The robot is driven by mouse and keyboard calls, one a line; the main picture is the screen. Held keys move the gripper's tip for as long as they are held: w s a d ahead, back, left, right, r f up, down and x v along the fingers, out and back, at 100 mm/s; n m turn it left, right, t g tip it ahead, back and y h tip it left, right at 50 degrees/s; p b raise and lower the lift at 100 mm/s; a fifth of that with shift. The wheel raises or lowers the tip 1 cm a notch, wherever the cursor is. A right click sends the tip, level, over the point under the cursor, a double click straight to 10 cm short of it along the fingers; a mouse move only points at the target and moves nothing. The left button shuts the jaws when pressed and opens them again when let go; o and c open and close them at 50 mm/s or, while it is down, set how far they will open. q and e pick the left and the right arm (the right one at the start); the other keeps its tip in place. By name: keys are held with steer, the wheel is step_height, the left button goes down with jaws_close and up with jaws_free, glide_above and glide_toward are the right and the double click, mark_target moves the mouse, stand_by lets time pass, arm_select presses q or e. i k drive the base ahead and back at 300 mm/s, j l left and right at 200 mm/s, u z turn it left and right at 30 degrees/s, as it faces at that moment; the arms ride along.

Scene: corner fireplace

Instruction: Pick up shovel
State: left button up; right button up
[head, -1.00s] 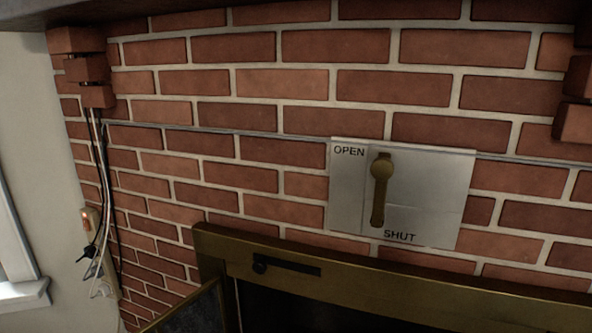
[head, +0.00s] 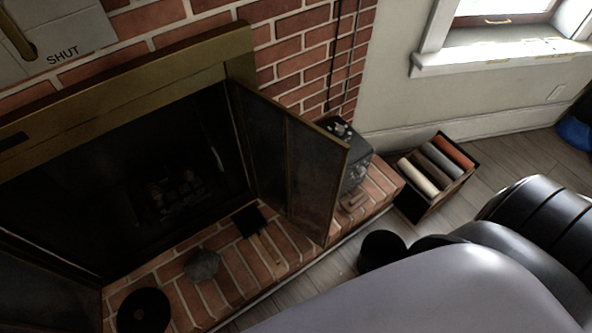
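A small dark, flat-bladed object that looks like the shovel (head: 249,220) lies on the brick hearth in front of the firebox opening, near the open right fireplace door. A thin handle seems to run from it toward the hearth's front edge, but it is too dark to be sure. My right arm, grey and black, fills the lower right of the head view. Neither gripper's fingers show, and nothing of my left arm is seen.
The open glass door (head: 303,171) stands out over the hearth (head: 235,273). A grey lump (head: 202,265) and a round black object (head: 143,310) lie on the hearth. A dark box (head: 345,150) stands behind the door. A crate of rolls (head: 418,208) sits on the floor at right.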

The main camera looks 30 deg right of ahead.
mark_target(249, 221)
steer(key=k+z, duration=0.1)
steer(key=z, duration=0.2)
steer(key=k+l, duration=0.4)
steer(key=k, duration=0.2)
steer(key=k+l, duration=0.45)
steer(key=k, duration=0.1)
